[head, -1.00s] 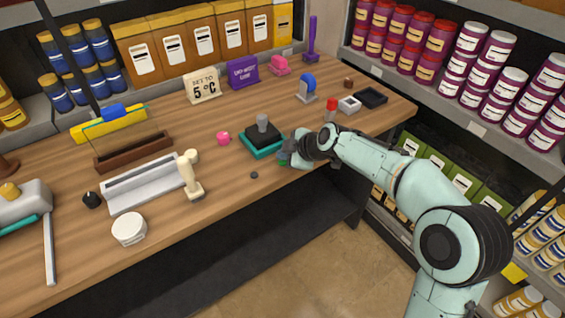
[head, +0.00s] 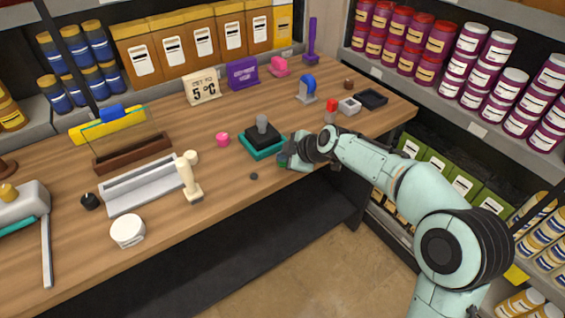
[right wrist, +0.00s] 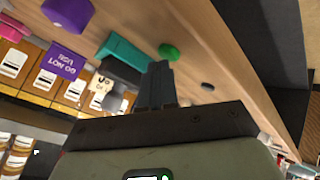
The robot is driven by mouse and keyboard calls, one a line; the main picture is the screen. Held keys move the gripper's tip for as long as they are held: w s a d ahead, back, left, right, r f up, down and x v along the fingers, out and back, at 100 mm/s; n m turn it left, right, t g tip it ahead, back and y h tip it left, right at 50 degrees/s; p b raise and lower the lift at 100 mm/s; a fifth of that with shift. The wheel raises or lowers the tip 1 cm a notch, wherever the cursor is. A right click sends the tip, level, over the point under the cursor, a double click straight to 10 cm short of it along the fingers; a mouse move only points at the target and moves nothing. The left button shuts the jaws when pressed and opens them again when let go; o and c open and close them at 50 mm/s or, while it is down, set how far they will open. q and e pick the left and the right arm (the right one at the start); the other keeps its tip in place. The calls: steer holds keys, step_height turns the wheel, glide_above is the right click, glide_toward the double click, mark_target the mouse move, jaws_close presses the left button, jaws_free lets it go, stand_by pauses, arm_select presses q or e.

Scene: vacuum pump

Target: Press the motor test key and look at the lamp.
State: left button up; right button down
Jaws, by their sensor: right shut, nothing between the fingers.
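The pump-like unit with a teal base (head: 262,152), black body and grey top cylinder stands on the bench; its teal edge (right wrist: 128,56) also shows in the right wrist view. A round green disc (right wrist: 168,51) lies on the wood near the base; I cannot tell whether it is the test key or the lamp. A small dark disc (head: 254,176) lies in front of the unit. My right gripper (head: 286,158) is low over the bench, right of the unit. Its fingers (right wrist: 158,80) are shut and empty, and appear close to the green disc; contact is unclear. My left gripper is out of view.
A pink knob (head: 223,139) sits left of the unit. A red-capped item (head: 331,111) stands behind my right arm.

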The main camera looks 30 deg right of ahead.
steer(key=shift+f, duration=0.2)
stand_by(0.5)
steer(key=shift+r, duration=0.8)
steer(key=shift+r+p, duration=1.8)
steer(key=shift+r, duration=0.75)
